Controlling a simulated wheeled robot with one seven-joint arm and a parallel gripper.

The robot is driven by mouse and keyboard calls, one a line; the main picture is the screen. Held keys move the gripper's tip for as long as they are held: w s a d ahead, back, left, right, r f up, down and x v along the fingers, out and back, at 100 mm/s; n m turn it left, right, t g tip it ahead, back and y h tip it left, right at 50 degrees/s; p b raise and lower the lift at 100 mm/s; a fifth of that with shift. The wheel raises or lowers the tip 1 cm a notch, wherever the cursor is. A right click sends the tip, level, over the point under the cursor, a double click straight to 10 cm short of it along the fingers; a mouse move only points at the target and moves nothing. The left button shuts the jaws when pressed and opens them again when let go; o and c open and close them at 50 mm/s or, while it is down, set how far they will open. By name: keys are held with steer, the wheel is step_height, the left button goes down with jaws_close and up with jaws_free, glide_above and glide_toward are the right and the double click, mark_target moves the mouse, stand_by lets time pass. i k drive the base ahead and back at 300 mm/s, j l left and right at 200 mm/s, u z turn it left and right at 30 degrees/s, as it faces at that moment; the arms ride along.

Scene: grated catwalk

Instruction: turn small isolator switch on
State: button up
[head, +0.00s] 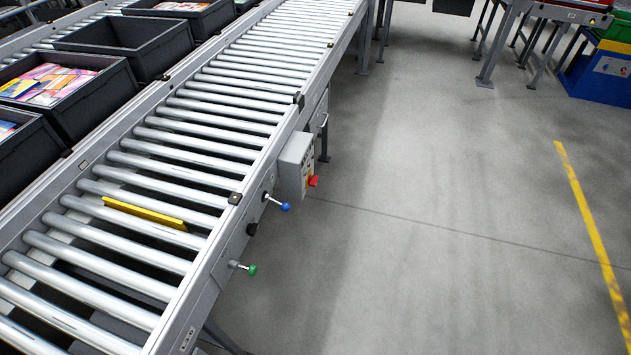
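A small grey switch box (297,163) is mounted on the outer side rail of the roller conveyor. A red handle (313,181) sticks out from its lower right face, with a yellow marking beside it. This looks like the isolator switch; its on or off position cannot be read at this size. My gripper is not in view, and nothing touches the box.
A blue-knobbed lever (286,206), a black knob (252,229) and a green-knobbed lever (251,269) stick out from the conveyor rail (226,254) nearer to me. The floor (430,230) to the right is clear.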

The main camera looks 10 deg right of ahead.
mark_target(313, 180)
steer(key=i+l+u, duration=0.1)
steer(key=i+l, duration=0.5)
steer(key=i+l+u, duration=0.1)
steer(key=i+l, duration=1)
steer(key=l, duration=0.25)
steer(key=u, duration=0.05)
